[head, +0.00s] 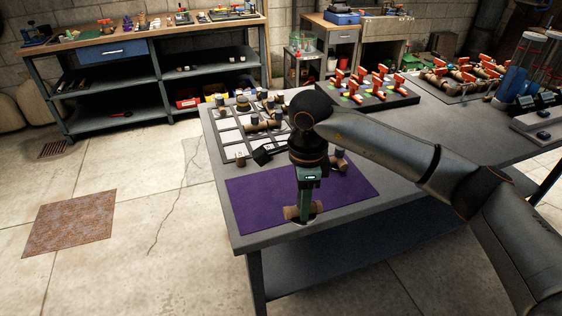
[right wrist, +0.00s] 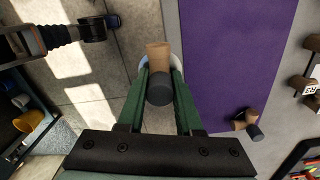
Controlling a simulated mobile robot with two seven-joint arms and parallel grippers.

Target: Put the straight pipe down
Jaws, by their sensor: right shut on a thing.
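My right gripper (head: 304,208) points down near the front edge of the purple mat (head: 262,208). Its green fingers are shut on the straight pipe (head: 292,212), a short brown piece lying crosswise. In the right wrist view the pipe (right wrist: 158,54) shows tan with a dark grey end, between the fingers (right wrist: 158,80). It appears over the mat's and table's edge, with floor beside it. Whether it touches anything below is unclear. A pale rounded edge shows partly behind it. My left gripper is not seen in the head view.
Behind the mat, a white grid tray (head: 229,139) holds several fittings. A dark board (head: 376,98) with red-handled valves stands farther back. The mat's left part is clear.

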